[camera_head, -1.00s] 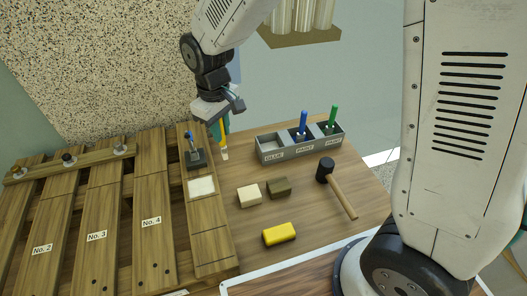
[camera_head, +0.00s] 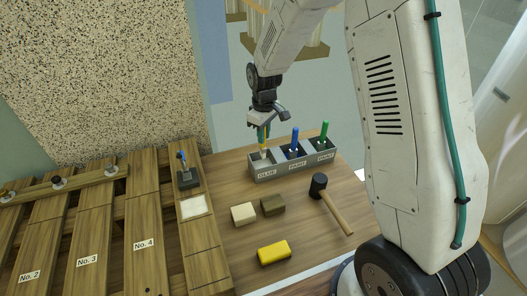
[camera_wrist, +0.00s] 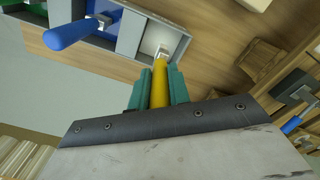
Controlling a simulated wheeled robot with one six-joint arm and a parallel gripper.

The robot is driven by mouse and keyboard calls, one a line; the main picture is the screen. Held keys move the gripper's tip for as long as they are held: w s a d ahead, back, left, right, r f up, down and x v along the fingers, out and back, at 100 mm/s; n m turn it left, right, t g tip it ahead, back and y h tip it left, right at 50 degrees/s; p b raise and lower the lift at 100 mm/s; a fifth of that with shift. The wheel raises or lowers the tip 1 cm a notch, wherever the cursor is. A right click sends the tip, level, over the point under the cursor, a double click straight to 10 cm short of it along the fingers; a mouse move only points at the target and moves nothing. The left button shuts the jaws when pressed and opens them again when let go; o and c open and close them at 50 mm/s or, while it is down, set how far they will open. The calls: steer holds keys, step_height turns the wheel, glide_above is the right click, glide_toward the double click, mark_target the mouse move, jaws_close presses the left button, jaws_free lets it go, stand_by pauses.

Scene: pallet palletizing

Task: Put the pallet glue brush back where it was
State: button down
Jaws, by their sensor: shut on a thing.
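My gripper (camera_head: 262,132) is shut on the yellow-handled glue brush (camera_head: 263,147), which hangs roughly upright with its pale end down. The brush is at the GLUE compartment of the grey three-part holder (camera_head: 283,171), the leftmost one in the head view. In the wrist view the teal fingers of my gripper (camera_wrist: 160,78) clasp the yellow handle (camera_wrist: 159,86), and the pale end shows against the compartment of the holder (camera_wrist: 128,36). I cannot tell whether the brush touches the floor of the compartment.
A blue brush (camera_head: 295,138) and a green brush (camera_head: 323,133) stand in the other compartments. A hammer (camera_head: 335,208), a yellow block (camera_head: 274,253), a cream block (camera_head: 243,214) and a dark block (camera_head: 272,205) lie on the table. The wooden pallet (camera_head: 142,210) is at left.

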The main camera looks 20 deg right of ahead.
mark_target(263, 151)
steer(key=shift+f, duration=2.65)
steer(key=shift+f, duration=0.2)
steer(key=c, duration=1.3)
jaws_free()
step_height(263, 151, up, 13)
steer(key=shift+f, duration=0.2)
